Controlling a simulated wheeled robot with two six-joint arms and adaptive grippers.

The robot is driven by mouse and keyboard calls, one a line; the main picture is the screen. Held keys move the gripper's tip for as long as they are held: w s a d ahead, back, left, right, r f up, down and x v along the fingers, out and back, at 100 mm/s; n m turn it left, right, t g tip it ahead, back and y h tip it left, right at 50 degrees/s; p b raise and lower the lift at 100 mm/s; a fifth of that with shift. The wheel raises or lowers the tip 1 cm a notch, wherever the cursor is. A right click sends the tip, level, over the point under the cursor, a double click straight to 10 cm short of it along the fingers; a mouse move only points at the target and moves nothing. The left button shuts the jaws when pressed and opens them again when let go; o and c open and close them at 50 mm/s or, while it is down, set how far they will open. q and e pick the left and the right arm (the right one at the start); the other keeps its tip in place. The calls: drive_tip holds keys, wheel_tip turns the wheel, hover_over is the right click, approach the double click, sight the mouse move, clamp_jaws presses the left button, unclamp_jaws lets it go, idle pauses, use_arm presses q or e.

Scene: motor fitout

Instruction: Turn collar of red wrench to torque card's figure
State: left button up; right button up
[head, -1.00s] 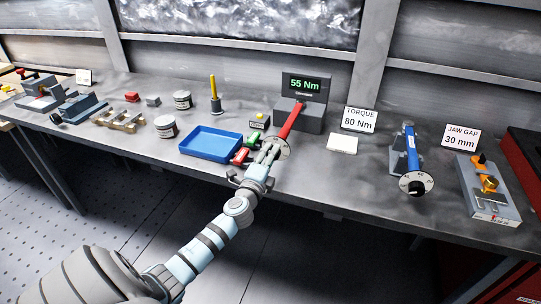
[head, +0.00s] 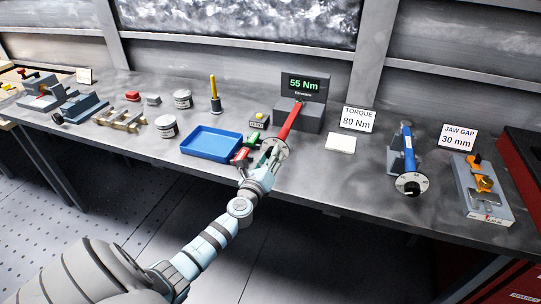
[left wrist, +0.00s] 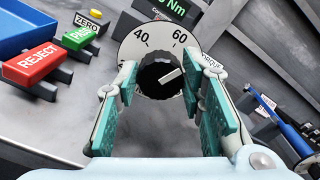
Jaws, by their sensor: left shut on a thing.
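My right gripper is not in view.
A blue tray (head: 211,143) and the red REJECT (left wrist: 32,62) and green PASS (left wrist: 78,38) blocks are left of the collar. A yellow button marked ZERO (left wrist: 96,13) stands behind them. A blue wrench (head: 408,150) and a jaw-gap fixture (head: 484,190) are at right.

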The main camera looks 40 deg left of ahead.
use_arm(q)
drive_tip(key=shift+d+m+p, duration=0.1)
drive_tip(key=shift+m+p, duration=0.6)
drive_tip(key=shift+m, duration=2.7)
drive_tip(key=o, duration=1.1)
drive_tip(key=shift+o, duration=0.2)
drive_tip(key=v, duration=1.2)
